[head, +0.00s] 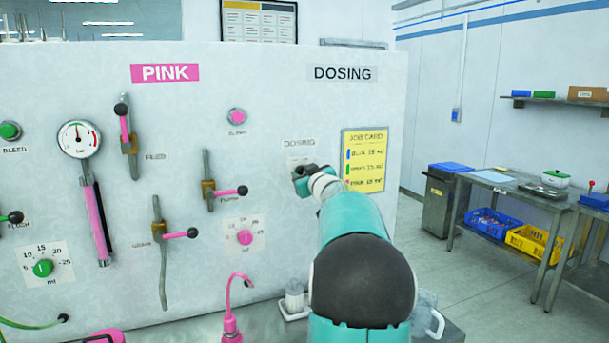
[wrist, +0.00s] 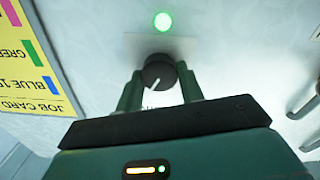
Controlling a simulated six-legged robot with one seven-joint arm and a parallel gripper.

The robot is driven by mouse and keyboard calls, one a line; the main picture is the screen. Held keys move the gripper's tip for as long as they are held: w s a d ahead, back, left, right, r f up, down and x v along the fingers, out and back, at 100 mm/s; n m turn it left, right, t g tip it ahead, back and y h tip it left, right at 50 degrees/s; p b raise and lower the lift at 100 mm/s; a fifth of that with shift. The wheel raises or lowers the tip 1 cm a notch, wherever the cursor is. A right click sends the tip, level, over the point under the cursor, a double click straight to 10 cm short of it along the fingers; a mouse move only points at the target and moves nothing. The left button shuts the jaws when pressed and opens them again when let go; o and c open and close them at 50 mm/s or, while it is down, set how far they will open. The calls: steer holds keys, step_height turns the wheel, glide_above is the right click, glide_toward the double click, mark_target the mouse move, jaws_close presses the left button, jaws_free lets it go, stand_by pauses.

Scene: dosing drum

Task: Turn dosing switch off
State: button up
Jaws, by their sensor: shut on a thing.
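The dosing switch is a round black knob (wrist: 158,72) with a white pointer line, on a pale plate (wrist: 195,47) on the wall panel. A green light (wrist: 162,21) glows beside the knob in the wrist view. My gripper (wrist: 158,88) is shut on the knob, with one finger on each side of it. In the wrist view the knob's pointer line slants toward the lower left of the picture. In the head view my gripper (head: 303,178) is at the plate under the small DOSING label (head: 299,142), and my arm and gripper hide the knob.
A yellow job card (head: 364,160) is fixed right beside my gripper. Pink-handled valves (head: 229,192) and a pressure gauge (head: 79,139) are on the panel to the left. A white cup (head: 295,297) and a clear jug (head: 424,310) stand below. The floor at right is open before the tables.

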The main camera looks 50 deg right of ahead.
steer(key=shift+n, duration=0.3)
steer(key=n, duration=1.1)
steer(key=shift+f, duration=0.1)
stand_by(0.3)
steer(key=o, duration=1)
steer(key=v, duration=1.3)
steer(key=shift+s+a, duration=0.2)
steer(key=shift+s, duration=0.1)
steer(key=shift+a, duration=0.1)
